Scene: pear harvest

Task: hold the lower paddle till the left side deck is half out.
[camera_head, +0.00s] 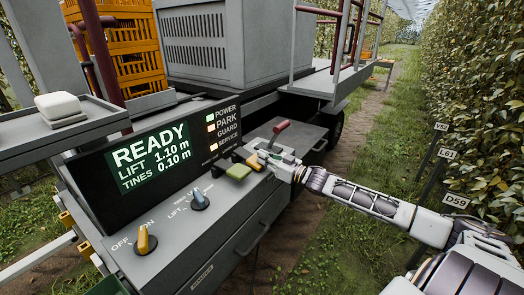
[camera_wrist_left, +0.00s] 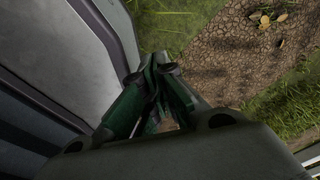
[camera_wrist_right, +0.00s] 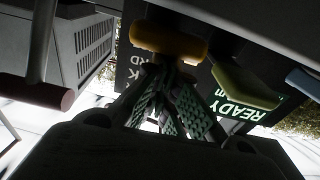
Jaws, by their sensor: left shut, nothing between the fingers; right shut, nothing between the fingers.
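The grey control panel (camera_head: 225,235) carries a green paddle (camera_head: 238,172) and a yellow paddle (camera_head: 254,163) side by side; I cannot read labels at them. My right gripper (camera_head: 268,157) is shut, with its fingertips at the yellow paddle. In the right wrist view the fingertips (camera_wrist_right: 168,66) appear against or just short of the yellow paddle (camera_wrist_right: 170,38), with the green paddle (camera_wrist_right: 245,86) beside it. A grey side deck (camera_head: 325,82) with red-capped rails is behind; how far out it stands is unclear. My left gripper (camera_wrist_left: 160,75) is shut and empty above the ground.
The display (camera_head: 150,155) reads READY, LIFT 1.10 m, TINES 0.10 m. A red-handled lever (camera_head: 281,127), blue selector (camera_head: 199,200) and yellow OFF/ON knob (camera_head: 147,240) stand on the panel. A white object (camera_head: 58,106) lies on the left shelf. Dirt path is clear at right.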

